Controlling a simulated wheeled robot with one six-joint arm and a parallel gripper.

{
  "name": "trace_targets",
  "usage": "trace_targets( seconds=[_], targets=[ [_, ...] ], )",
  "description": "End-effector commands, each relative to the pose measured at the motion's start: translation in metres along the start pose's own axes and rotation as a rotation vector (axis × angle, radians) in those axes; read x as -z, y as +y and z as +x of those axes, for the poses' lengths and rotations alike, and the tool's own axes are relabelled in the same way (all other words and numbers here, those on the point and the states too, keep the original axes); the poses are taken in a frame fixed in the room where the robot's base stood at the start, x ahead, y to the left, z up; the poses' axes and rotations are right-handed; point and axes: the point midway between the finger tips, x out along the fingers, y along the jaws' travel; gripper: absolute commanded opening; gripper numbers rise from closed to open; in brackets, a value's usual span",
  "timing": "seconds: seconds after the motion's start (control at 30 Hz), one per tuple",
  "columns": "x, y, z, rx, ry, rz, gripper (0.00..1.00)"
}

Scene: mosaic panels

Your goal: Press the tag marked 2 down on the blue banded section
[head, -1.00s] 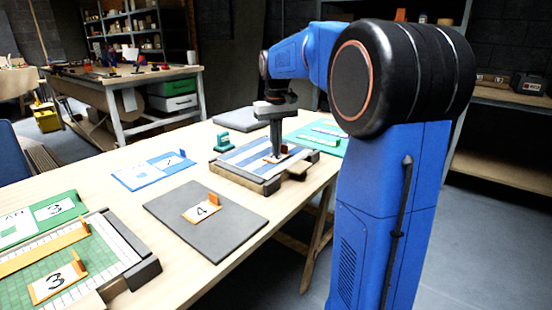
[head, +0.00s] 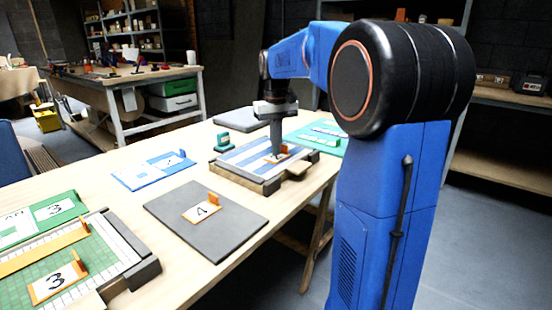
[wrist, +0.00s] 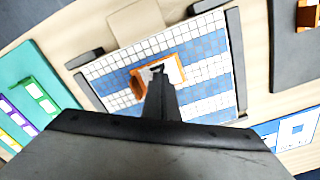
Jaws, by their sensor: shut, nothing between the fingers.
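The white tag with an orange rim and upright orange tab (wrist: 137,86) lies on the blue and white banded panel (wrist: 212,62); its mark is partly covered in the wrist view. In the head view the tag (head: 284,149) shows near the right side of the banded panel (head: 238,158). My gripper (wrist: 158,74) is shut and empty, pointing down with its fingertips over the tag's face. In the head view my gripper (head: 276,153) reaches the tag; I cannot tell if it touches.
A grey mat (head: 180,222) holds a tag marked 4 (head: 203,210). A green panel (head: 85,258) with a tag marked 3 (head: 58,283) is at front left. A blue card (head: 140,176), a green stamp-like block (head: 223,142) and a green board (head: 330,142) surround the banded panel.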

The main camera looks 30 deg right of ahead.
Motion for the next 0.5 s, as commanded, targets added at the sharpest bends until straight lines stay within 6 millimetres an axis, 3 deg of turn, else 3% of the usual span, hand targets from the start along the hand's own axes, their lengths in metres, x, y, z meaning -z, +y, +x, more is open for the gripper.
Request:
trace_targets(
  seconds=[0.5],
  targets=[
    [0.0,0.0,-0.034,0.0,0.001,0.0,0.0]
  ],
)
